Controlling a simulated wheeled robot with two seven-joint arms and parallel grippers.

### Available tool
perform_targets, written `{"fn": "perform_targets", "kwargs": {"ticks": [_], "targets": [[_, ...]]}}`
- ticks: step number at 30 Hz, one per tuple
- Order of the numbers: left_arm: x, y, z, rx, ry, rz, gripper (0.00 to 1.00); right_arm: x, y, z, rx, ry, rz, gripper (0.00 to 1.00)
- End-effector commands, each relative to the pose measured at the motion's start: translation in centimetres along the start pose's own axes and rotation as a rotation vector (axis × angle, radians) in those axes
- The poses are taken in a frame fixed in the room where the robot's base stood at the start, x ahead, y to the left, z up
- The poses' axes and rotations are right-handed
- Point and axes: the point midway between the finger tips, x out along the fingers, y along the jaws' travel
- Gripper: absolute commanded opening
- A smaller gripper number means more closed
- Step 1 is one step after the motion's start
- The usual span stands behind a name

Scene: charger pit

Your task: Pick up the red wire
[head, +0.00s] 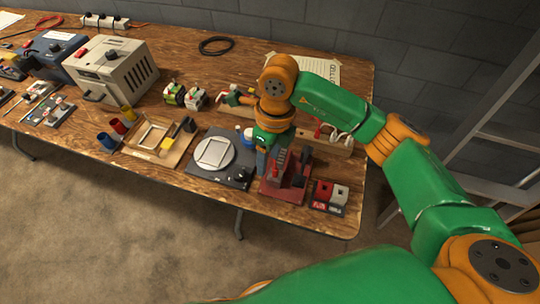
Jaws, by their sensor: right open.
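A red wire (48,23) lies loosely coiled at the far left back of the wooden table. Another short bit of red shows near the white plugs at the right, partly behind my right arm; I cannot tell if it is a wire. My right gripper (270,172) points down over the right part of the table, beside a dark red fixture (286,182). Its jaws are open, small and partly hidden, and I see nothing held in them. My left gripper is not in view.
A round white plate on a dark base (213,154) stands left of the gripper. A wooden frame tray (155,137), coloured cups (119,125) and a beige power unit (112,68) are farther left. A black cable coil (216,46) lies at the back. A grey ladder stands right.

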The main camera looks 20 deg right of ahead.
Motion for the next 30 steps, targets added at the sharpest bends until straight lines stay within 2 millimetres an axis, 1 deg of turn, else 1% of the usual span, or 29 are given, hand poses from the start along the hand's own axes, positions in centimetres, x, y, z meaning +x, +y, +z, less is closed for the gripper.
{"fn": "perform_targets", "kwargs": {"ticks": [1,4,8,10,12,14,16,21,23,24,26,27,28,30], "targets": [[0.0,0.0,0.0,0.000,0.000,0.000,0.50,-0.3,-1.2,-0.6,0.016,0.030,-0.049,0.56],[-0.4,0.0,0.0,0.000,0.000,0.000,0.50,0.3,-1.9,-1.1,0.027,0.055,-0.078,0.56],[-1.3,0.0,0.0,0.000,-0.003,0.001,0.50,2.4,-2.1,-1.0,0.025,0.056,-0.073,0.56],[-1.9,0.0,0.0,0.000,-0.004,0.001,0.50,3.8,-2.3,-0.9,0.025,0.056,-0.071,0.56],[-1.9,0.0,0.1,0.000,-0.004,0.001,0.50,5.3,-2.4,-0.8,0.024,0.053,-0.071,0.56],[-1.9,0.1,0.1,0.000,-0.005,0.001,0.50,6.0,-2.5,-0.9,0.023,0.052,-0.072,0.56],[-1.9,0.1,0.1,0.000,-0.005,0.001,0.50,6.4,-2.5,-0.8,0.022,0.049,-0.073,0.56],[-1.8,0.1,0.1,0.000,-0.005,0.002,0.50,6.5,-2.5,-0.8,0.021,0.048,-0.073,0.56],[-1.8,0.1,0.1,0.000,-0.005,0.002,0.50,6.5,-2.5,-0.8,0.021,0.047,-0.072,0.40],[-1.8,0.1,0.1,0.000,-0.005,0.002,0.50,6.5,-2.5,-0.8,0.021,0.047,-0.072,0.29],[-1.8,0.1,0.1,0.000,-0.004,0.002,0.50,6.5,-2.5,-0.8,0.021,0.047,-0.072,0.13],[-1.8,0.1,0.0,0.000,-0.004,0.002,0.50,6.5,-2.5,-0.8,0.021,0.047,-0.072,0.02],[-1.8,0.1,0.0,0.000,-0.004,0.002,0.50,6.5,-2.5,-0.8,0.021,0.047,-0.072,0.00],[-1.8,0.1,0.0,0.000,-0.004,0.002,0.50,6.5,-2.5,-0.8,0.021,0.047,-0.072,0.00]]}}
